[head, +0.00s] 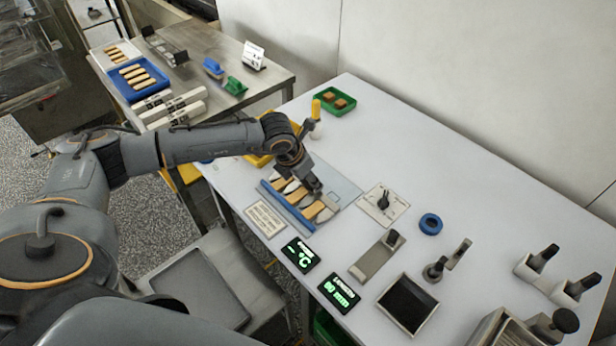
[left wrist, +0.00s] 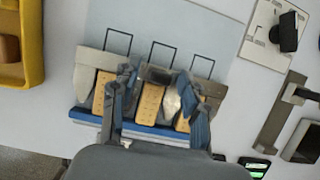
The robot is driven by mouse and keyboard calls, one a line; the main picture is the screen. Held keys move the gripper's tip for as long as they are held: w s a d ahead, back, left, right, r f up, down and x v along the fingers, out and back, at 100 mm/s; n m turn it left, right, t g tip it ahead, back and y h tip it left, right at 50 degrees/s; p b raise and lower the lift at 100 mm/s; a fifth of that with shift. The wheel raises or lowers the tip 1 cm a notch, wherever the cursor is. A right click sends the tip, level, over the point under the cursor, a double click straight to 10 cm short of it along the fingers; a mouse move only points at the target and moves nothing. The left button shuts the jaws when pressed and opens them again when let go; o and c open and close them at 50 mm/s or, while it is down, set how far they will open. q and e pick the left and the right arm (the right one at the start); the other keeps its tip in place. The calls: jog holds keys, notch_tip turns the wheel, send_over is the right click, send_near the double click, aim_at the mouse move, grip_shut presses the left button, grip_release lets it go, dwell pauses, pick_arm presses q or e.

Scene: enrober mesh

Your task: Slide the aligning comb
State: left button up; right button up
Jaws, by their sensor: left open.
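A low fixture with a long blue bar (head: 287,207) along its front edge lies on the white bench, and the blue bar also shows in the left wrist view (left wrist: 150,129). Several tan perforated bars (left wrist: 151,101) lie side by side behind the blue bar, with grey pieces between them. I cannot tell which part is the aligning comb. My right gripper is not in view.
A dial plate (head: 383,203), a blue ring (head: 430,223) and two dark displays (head: 339,292) lie to the right of and in front of the fixture. A green tray (head: 335,101) stands farther back. A steel side table (head: 262,82) holds a blue tray of bars (head: 138,78).

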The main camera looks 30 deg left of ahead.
pick_arm(q)
jog(key=shift+c, duration=0.9)
jog(key=c, duration=0.7)
grip_shut()
jog(key=shift+w+b, duration=0.2)
jog(key=shift+b, duration=0.1)
jog(key=w+b, duration=0.1)
jog(key=w, duration=0.1)
jog(key=w+d+b, duration=0.1)
jog(key=w+b, duration=0.1)
jog(key=w+d+b, duration=0.1)
jog(key=w+b, duration=0.1)
jog(key=shift+w+d+f, duration=0.15)
jog(key=shift+w+d, duration=0.05)
jog(key=shift+w, duration=0.05)
jog(key=shift+w+d, duration=0.1)
jog(key=shift+w, duration=0.05)
jog(key=shift+r, duration=0.35)
